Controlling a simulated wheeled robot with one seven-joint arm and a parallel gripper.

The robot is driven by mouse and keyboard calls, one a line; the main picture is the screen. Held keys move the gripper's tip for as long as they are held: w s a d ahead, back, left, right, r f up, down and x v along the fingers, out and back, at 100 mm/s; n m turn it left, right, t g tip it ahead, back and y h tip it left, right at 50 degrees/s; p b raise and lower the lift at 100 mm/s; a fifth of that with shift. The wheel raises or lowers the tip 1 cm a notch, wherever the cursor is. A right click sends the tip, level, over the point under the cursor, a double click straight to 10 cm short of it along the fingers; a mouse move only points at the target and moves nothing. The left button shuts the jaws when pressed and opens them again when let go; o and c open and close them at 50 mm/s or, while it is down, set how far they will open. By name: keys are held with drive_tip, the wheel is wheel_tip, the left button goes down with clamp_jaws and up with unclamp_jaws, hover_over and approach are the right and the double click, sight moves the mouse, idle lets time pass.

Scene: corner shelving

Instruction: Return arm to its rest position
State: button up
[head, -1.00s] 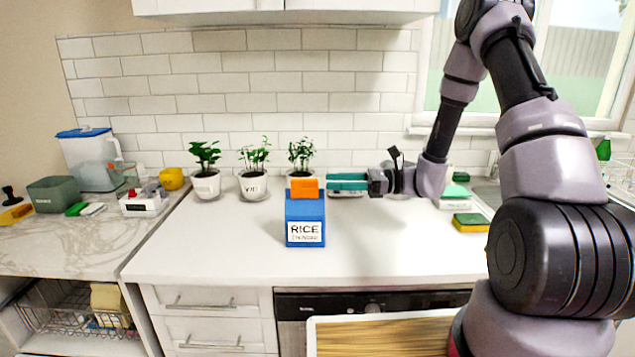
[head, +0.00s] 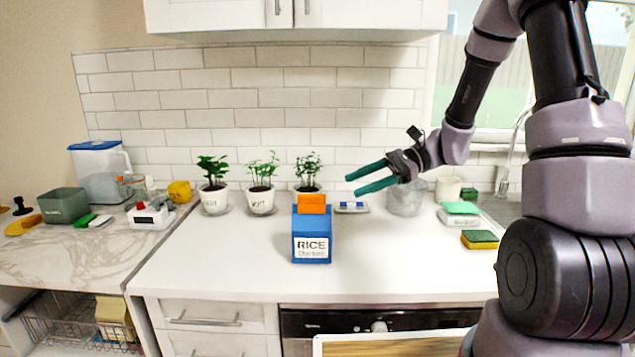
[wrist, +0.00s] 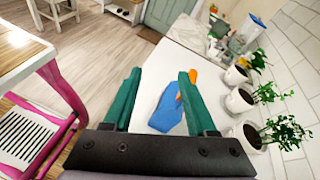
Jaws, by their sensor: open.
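My gripper (head: 366,178) has two green fingers, spread apart with nothing between them. In the head view it is in the air above the white counter (head: 250,275), to the right of and higher than the blue rice box (head: 312,223). The box stands upright with an orange top (head: 312,204). In the wrist view the fingers (wrist: 152,95) point along the counter, and the rice box (wrist: 168,112) shows beyond them, apart from both, partly behind the right finger.
Three potted plants (head: 261,200) stand along the tiled wall. A glass-like container (head: 405,200) and sponges (head: 480,239) are at the right. A pitcher (head: 98,180) and a green bin (head: 64,206) stand at the left. The counter's front middle is clear.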

drive_tip(key=s+d+r+n+t+h, duration=0.8)
drive_tip(key=s+d+r+h, duration=0.4)
drive_tip(key=r, duration=0.5)
drive_tip(key=shift+s+d+n+t, duration=0.3)
drive_tip(key=shift+s+d+t, duration=0.25)
drive_tip(key=shift+d+t, duration=0.3)
